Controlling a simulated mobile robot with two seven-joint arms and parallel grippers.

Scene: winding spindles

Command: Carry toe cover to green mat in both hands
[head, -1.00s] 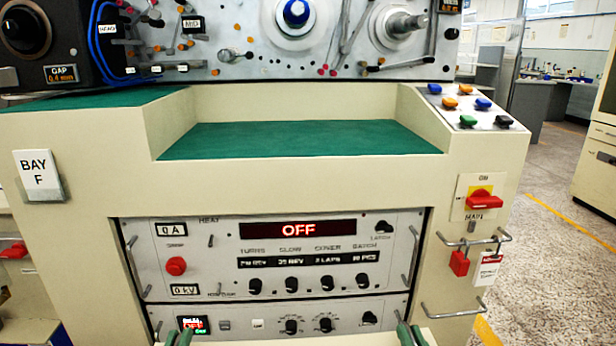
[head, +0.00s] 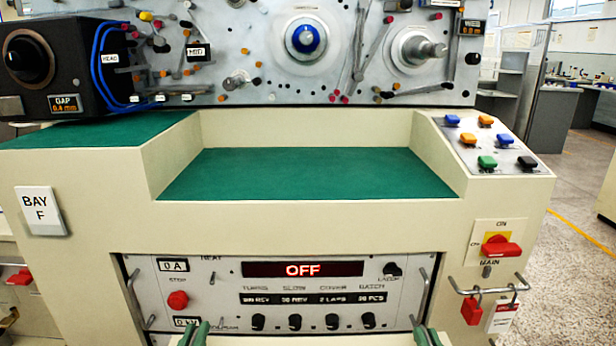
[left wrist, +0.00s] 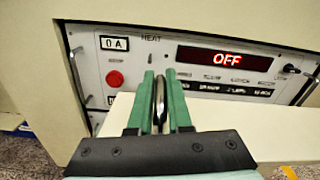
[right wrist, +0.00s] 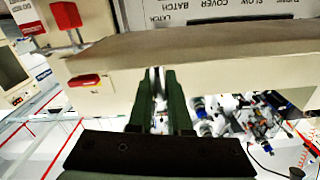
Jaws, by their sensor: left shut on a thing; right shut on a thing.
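The toe cover is a cream panel; only a thin strip of its top edge (head: 310,340) shows at the bottom of the head view. It shows larger in the left wrist view (left wrist: 285,130). My left gripper (head: 193,335) is shut on a metal handle of the cover, seen between its green fingers in the left wrist view (left wrist: 161,95). My right gripper (head: 427,337) is shut on the cover's other side; its fingers also show in the right wrist view (right wrist: 157,90). A bare green mat (head: 305,175) lines the recessed shelf, above and beyond both grippers.
A control panel (head: 300,300) reading OFF lies behind the cover. A red main switch (head: 502,246), a bar and hanging tags (head: 503,315) project at right. Another green surface (head: 100,130) lies left, under a black gap unit (head: 60,70). Spindles (head: 306,38) stand behind the shelf.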

